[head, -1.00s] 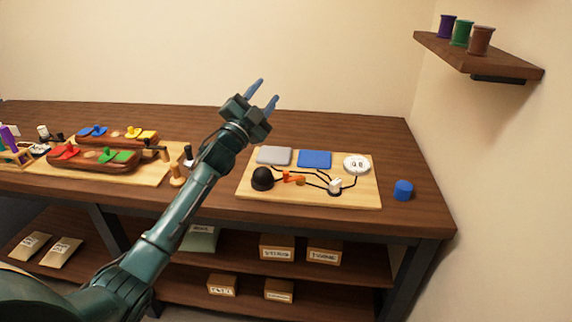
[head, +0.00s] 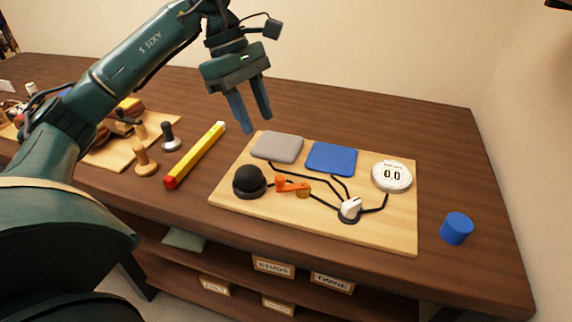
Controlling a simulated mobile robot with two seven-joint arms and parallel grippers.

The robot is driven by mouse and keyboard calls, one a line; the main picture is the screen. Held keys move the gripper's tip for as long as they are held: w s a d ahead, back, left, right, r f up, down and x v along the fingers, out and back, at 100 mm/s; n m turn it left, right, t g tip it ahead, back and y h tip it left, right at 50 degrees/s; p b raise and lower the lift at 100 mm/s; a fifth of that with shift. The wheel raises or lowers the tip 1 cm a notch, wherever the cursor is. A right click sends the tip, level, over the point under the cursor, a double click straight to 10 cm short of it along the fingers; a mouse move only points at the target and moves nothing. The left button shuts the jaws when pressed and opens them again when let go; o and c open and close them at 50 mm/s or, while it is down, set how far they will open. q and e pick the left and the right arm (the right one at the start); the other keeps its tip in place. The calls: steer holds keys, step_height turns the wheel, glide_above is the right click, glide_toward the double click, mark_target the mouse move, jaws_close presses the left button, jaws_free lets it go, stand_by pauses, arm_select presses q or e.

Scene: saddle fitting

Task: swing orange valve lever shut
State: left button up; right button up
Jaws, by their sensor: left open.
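The orange valve lever (head: 292,185) lies on the wooden board (head: 385,234), between a black dome (head: 249,180) and a white knob (head: 350,208). Black tubing runs past it to the knob and the pads. My left gripper (head: 251,113) is open and empty, with its two blue fingers pointing down. It hangs behind the board's back left edge, above and apart from the lever. My right gripper is out of view.
A blue cylinder (head: 457,228) stands to the right. A yellow bar with a red end (head: 197,153) and wooden-handled tools (head: 145,160) lie left. The table behind is clear.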

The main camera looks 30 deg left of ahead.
mark_target(280, 177)
arm_select(q)
steer(key=x, duration=1.2)
steer(key=shift+s+d+f, duration=0.1)
steer(key=shift+d, duration=0.1)
steer(key=shift+c, duration=0.2)
jaws_close()
